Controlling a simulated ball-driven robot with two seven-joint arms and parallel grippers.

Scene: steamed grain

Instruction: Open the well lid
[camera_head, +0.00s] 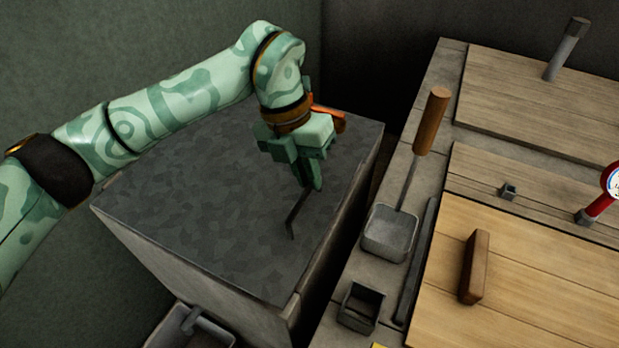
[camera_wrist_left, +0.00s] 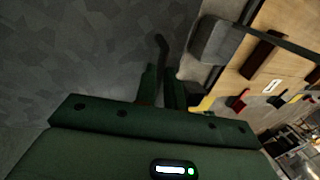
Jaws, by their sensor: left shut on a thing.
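My left gripper (camera_head: 316,180) hangs over the grey speckled top of the box-like block. It is shut on a thin dark hooked rod (camera_head: 297,213), whose bent end points down close to the block's top; touching or apart I cannot tell. In the left wrist view the rod (camera_wrist_left: 162,46) sticks out past the fingers (camera_wrist_left: 160,90). A light wooden lid (camera_head: 520,290) with a brown block handle (camera_head: 474,267) lies flat on the counter at the right. Other wooden panels lie behind it. Which one is the well lid I cannot tell. My right gripper does not show.
The grey block (camera_head: 220,200) stands left of the stone counter, with a narrow dark gap between. On the counter's edge are a wooden-handled scoop (camera_head: 390,232) and a small dark open box (camera_head: 361,308). A red-handled round gauge-like thing (camera_head: 600,205) stands at the far right.

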